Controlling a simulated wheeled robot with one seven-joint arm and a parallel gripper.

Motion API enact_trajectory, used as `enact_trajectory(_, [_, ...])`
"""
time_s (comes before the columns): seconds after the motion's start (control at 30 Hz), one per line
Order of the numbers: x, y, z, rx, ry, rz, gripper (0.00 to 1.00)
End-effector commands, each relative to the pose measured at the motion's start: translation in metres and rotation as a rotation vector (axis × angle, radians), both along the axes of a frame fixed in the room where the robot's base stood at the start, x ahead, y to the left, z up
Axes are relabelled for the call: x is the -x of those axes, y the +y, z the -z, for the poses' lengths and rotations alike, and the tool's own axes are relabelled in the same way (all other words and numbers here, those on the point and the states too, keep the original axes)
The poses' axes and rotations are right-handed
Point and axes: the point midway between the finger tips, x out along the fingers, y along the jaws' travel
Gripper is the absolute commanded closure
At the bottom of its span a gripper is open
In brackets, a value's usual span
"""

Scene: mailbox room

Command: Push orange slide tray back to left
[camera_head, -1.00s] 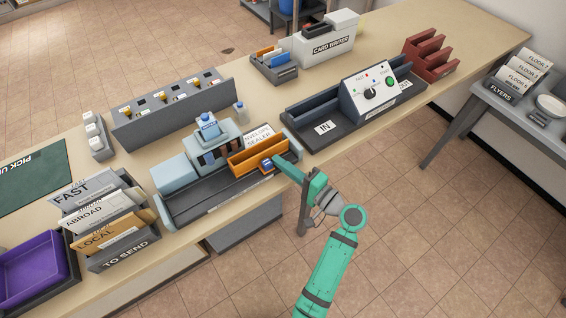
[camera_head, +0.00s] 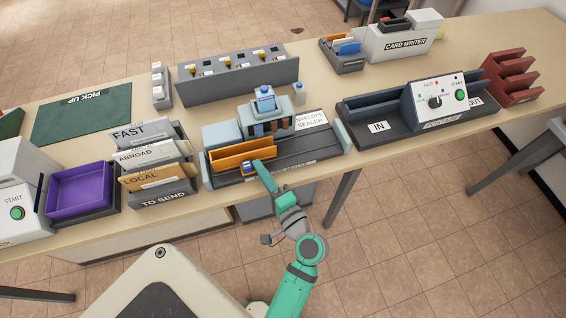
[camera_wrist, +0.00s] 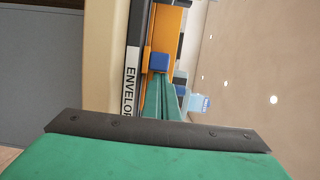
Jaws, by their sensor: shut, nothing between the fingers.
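The orange slide tray (camera_head: 232,158) sits at the left part of the dark rail bed of the envelope sealer (camera_head: 308,146). A small blue handle (camera_head: 249,168) is on its front, near its right part. My gripper (camera_head: 259,167) is shut and empty, with its tip right beside the blue handle on its right side. Whether it touches cannot be told for sure. In the wrist view the orange tray (camera_wrist: 160,28) and the blue block (camera_wrist: 159,63) show just beyond my green fingers (camera_wrist: 160,95).
The sealer's head with a blue-capped bottle (camera_head: 264,98) stands behind the tray. The TO SEND sorter (camera_head: 160,195) and purple tray (camera_head: 80,189) are to the left. The postage machine (camera_head: 433,108) is to the right. The sealer's right rail is bare.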

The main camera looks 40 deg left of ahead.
Motion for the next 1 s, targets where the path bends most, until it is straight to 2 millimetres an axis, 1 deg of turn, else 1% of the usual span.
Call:
enact_trajectory(0.03, [0.006, 0.004, 0.0, 0.0, 0.001, -0.001, 1.0])
enact_trajectory(0.2, [0.015, 0.01, 0.0, 0.0, 0.0, 0.0, 1.0])
enact_trajectory(0.67, [0.021, 0.014, 0.0, -0.001, 0.004, -0.012, 1.0])
enact_trajectory(0.83, [0.015, 0.009, 0.0, -0.001, 0.002, -0.011, 1.0])
enact_trajectory(1.0, [-0.005, -0.009, 0.0, 0.001, -0.002, 0.005, 1.0])
